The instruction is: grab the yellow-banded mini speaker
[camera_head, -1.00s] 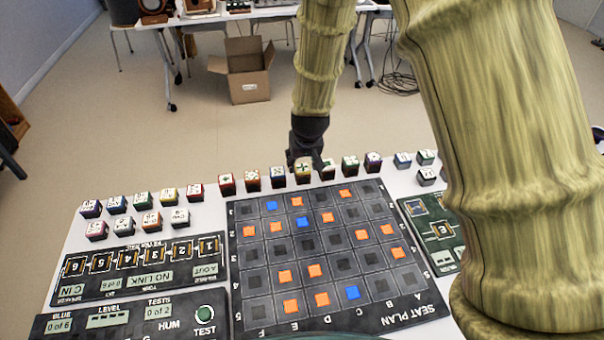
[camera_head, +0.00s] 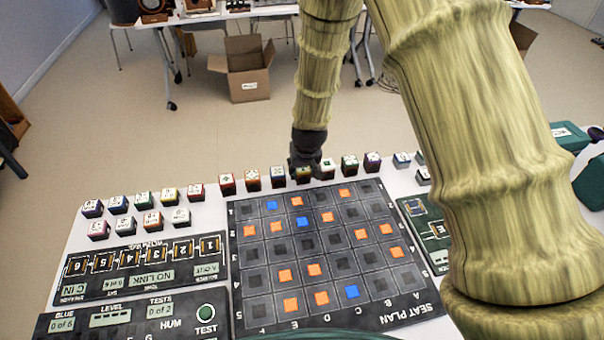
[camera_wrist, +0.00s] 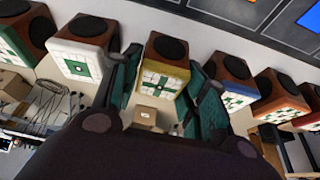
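The yellow-banded mini speaker (camera_head: 303,178) is a small dark-topped cube in the back row, just behind the seat plan board. In the wrist view it shows a white and green patterned face, a yellow band and a brown body with a black round pad (camera_wrist: 167,47). My gripper (camera_head: 306,162) is down at this speaker, hiding part of it in the head view. In the wrist view the green fingers are spread, one on each side of the speaker, and it appears unclamped. Another yellow-banded cube (camera_head: 169,198) stands in the left group.
A white-banded speaker (camera_wrist: 82,56) and a blue-banded speaker (camera_wrist: 231,83) stand close on either side of the fingers. The seat plan board (camera_head: 312,232) with orange and blue squares lies in front. A green case (camera_head: 590,185) is at the right.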

